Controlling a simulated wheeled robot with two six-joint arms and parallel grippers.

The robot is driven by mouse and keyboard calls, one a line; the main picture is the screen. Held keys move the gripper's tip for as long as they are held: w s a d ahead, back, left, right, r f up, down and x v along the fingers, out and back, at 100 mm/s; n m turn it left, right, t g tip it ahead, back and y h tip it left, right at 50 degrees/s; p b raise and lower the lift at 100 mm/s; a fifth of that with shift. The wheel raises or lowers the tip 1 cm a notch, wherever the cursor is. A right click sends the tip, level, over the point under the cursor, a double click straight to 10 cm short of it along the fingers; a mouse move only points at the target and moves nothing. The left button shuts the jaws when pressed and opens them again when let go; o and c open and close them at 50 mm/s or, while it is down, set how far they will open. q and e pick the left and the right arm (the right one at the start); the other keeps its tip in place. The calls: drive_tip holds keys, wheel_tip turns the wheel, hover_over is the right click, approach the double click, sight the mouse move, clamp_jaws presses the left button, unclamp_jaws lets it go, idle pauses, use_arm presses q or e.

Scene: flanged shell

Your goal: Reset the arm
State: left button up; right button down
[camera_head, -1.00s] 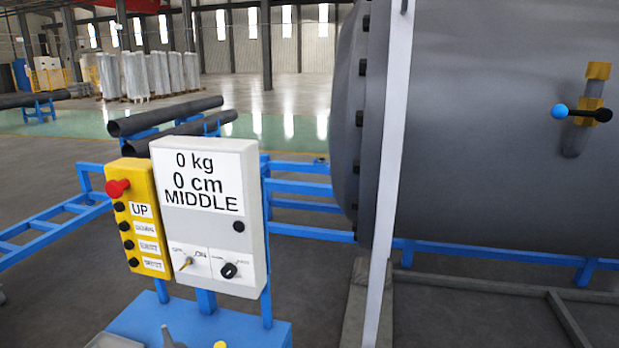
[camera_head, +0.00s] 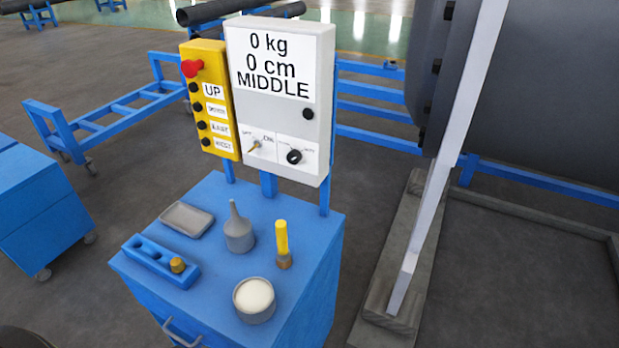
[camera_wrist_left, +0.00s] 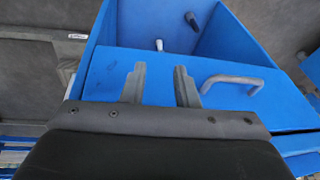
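My left gripper (camera_wrist_left: 160,85) shows in the left wrist view. Its two grey fingers stand apart with nothing between them. They are in front of a blue drawer or box front with a grey bar handle (camera_wrist_left: 232,82). I cannot tell whether the fingers touch the blue surface. Neither gripper is clearly visible in the head view. My right gripper is not in view.
A blue cabinet (camera_head: 215,285) carries a grey tray (camera_head: 187,219), an oil can (camera_head: 238,230), a yellow-handled brush (camera_head: 282,245), a white-filled tin (camera_head: 254,300) and a blue holder (camera_head: 160,262). A control box (camera_head: 280,95) stands behind. A large grey shell (camera_head: 545,110) is at right.

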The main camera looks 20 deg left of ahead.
use_arm(q)
wheel_tip(320, 180, down, 10)
drive_tip(key=f, duration=0.1)
drive_tip(key=s+f+g, duration=0.2)
drive_tip(key=s+f, duration=1.5)
drive_tip(key=f, duration=0.2)
drive_tip(key=shift+d+f+h, duration=0.3)
drive_tip(key=shift+d+f, duration=0.05)
drive_tip(key=shift+f, duration=0.05)
drive_tip(key=shift+o, duration=0.2)
drive_tip(key=shift+s, duration=0.1)
